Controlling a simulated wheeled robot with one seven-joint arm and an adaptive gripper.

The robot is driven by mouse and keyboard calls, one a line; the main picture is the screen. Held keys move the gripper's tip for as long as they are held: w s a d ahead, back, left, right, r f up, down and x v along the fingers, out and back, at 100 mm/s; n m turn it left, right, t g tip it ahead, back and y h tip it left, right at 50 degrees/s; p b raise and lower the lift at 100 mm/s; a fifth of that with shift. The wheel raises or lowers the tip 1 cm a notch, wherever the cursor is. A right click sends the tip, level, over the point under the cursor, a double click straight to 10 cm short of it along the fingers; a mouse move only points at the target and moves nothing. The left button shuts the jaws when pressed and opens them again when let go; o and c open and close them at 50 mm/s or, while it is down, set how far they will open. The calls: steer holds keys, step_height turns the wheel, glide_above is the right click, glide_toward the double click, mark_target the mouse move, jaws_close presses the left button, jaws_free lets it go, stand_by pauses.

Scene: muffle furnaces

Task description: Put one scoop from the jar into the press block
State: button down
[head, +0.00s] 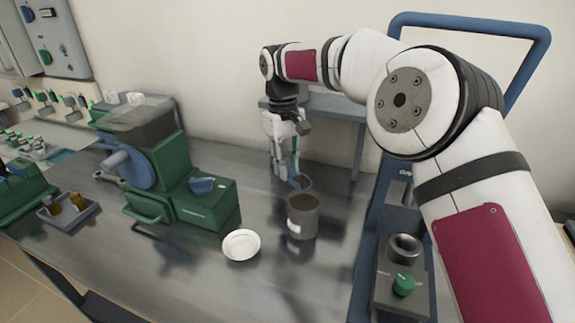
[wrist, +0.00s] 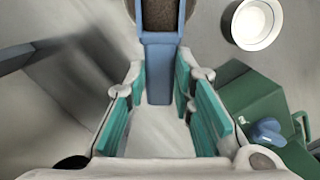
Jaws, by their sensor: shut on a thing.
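The jar (head: 302,219) is a grey cylinder with a pale label and brown contents, upright on the bench. My gripper (head: 291,172) is just behind and above it, shut on the handle of a blue scoop (head: 300,182). In the wrist view the scoop's handle (wrist: 159,72) lies between the teal finger pads, its bowl pointing to the top edge. Brown shows within the bowl's outline, but I cannot tell whether it is scooped powder or the jar's contents. What looks like the press block (head: 403,248), dark with a round ring, stands at right inside a blue frame.
A white dish (head: 241,245) sits left of the jar. A green machine (head: 165,175) with a blue scoop-like part stands further left, near a small tray (head: 68,215). A green knob (head: 404,284) is in front of the ring. The blue frame (head: 365,240) edges the right side.

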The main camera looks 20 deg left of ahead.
steer(key=shift+w+d, duration=0.3)
steer(key=shift+w, duration=0.2)
steer(key=shift+s+a+r, duration=0.1)
steer(key=shift+s+a, duration=0.25)
steer(key=shift+s, duration=0.2)
steer(key=shift+w, duration=0.1)
steer(key=shift+g+h+b, duration=0.3)
steer(key=shift+h+b, duration=0.1)
